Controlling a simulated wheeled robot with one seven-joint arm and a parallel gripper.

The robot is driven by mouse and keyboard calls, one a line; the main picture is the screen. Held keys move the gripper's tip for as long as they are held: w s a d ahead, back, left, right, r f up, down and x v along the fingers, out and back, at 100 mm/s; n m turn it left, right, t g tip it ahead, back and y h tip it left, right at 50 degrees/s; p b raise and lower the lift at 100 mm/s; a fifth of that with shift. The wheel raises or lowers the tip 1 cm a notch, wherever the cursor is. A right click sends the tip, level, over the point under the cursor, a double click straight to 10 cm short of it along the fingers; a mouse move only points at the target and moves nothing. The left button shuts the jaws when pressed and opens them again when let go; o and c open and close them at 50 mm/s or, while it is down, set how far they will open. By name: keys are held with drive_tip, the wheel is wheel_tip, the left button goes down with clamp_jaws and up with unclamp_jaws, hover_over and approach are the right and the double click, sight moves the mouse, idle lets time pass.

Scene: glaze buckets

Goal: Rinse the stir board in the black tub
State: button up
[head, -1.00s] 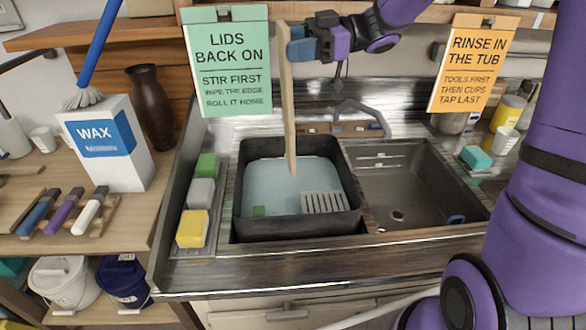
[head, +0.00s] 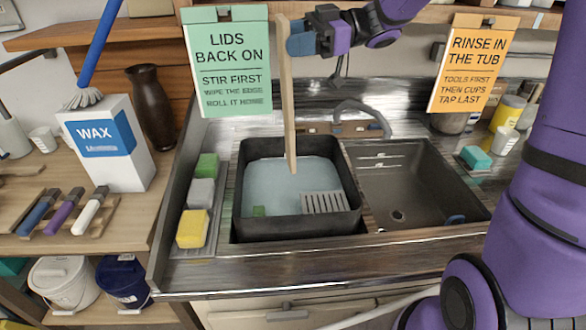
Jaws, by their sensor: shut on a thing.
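My gripper (head: 289,39) is shut on the upper end of the stir board (head: 288,100), a long pale wooden stick. The board hangs nearly upright over the black tub (head: 300,225). Its lower end appears over the tub's pale bluish water (head: 275,185); I cannot tell whether it touches the surface. The tub stands at the left of the metal sink.
An empty sink basin (head: 405,185) lies right of the tub, with a faucet (head: 362,112) behind. Green, grey and yellow sponges (head: 192,229) line the left. Two hanging signs, green (head: 228,60) and orange (head: 472,62), flank the arm. A WAX box (head: 108,142) stands on the left counter.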

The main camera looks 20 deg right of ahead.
drive_tip(key=shift+r, duration=2.5)
